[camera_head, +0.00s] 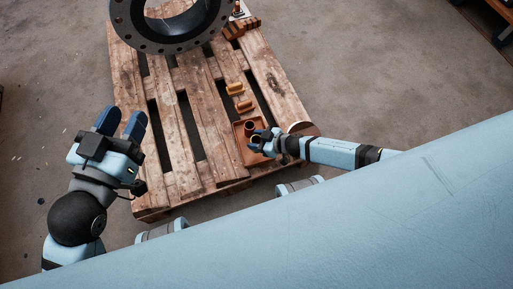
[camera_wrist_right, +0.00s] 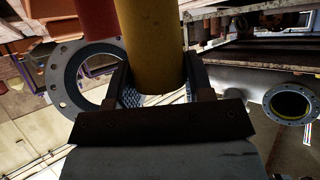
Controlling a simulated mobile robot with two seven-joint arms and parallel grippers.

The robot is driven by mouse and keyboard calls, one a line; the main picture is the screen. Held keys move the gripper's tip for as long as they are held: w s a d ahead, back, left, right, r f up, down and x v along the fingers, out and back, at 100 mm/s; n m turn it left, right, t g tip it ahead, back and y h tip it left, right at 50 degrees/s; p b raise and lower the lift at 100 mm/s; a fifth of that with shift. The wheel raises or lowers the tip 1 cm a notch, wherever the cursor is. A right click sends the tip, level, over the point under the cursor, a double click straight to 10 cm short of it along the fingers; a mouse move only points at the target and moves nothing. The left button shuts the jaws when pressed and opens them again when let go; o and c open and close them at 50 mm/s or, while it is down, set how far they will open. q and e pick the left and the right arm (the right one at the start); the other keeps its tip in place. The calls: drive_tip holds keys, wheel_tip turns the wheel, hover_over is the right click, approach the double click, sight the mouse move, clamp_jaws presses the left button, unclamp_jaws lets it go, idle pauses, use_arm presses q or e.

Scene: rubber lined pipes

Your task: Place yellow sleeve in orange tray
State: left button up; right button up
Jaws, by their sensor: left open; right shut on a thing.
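The orange tray (camera_head: 254,159) lies on the near right part of the wooden pallet. My right gripper (camera_head: 261,139) is over the tray. In the right wrist view the right gripper (camera_wrist_right: 157,92) is shut on the yellow sleeve (camera_wrist_right: 152,42), which stands lengthwise between its fingers. In the head view the held sleeve is too small and covered to make out clearly. Whether it touches the tray floor I cannot tell. A dark orange-brown cylinder (camera_head: 249,127) stands in the tray's far part. My left gripper (camera_head: 121,122) is open and empty, left of the pallet.
Two small orange-yellow cylindrical pieces (camera_head: 235,88) (camera_head: 244,106) lie on the pallet (camera_head: 203,128) beyond the tray. A large dark flanged pipe (camera_head: 168,28) sits at the far end. The pallet's left and middle boards are clear, with gaps between them.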

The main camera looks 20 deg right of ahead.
wheel_tip(320, 180, down, 4)
drive_tip(key=b, duration=0.3)
drive_tip(key=shift+f, duration=0.35)
drive_tip(key=o, duration=1)
use_arm(q)
drive_tip(key=shift+w+a+r+m+t+h, duration=0.2)
drive_tip(key=shift+w+m+t, duration=0.1)
drive_tip(key=shift+m, duration=0.25)
drive_tip(key=shift+w+a+r+m+t+h, duration=0.1)
drive_tip(key=shift+w+a+m+t+h, duration=0.15)
drive_tip(key=shift+m, duration=0.3)
use_arm(e)
drive_tip(key=shift+o, duration=0.2)
use_arm(q)
drive_tip(key=shift+d+y, duration=0.1)
drive_tip(key=shift+y, duration=0.15)
